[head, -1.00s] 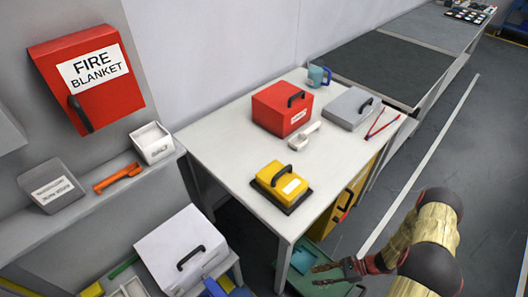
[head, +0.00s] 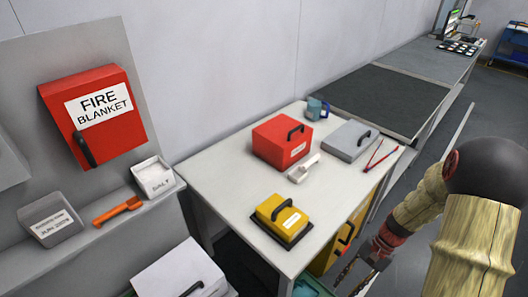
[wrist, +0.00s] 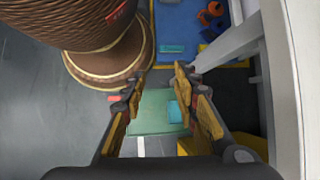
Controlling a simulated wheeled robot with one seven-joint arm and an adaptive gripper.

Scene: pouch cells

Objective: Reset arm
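My gripper (wrist: 163,108) is open in the wrist view, with its two fingers apart and nothing between them. Below it, some way off, lie a green surface (wrist: 152,128) and a small teal item. In the head view my gripper (head: 350,272) hangs low at the right front side of the white table (head: 232,190), beside its edge and below the top. My arm comes down from the right edge of the view.
On the table stand a red box (head: 278,150), a yellow box (head: 281,215), a grey case (head: 350,139), a blue mug (head: 318,108) and red tongs (head: 380,155). A fire blanket box (head: 105,140) hangs on the wall. Grey floor lies right of the table.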

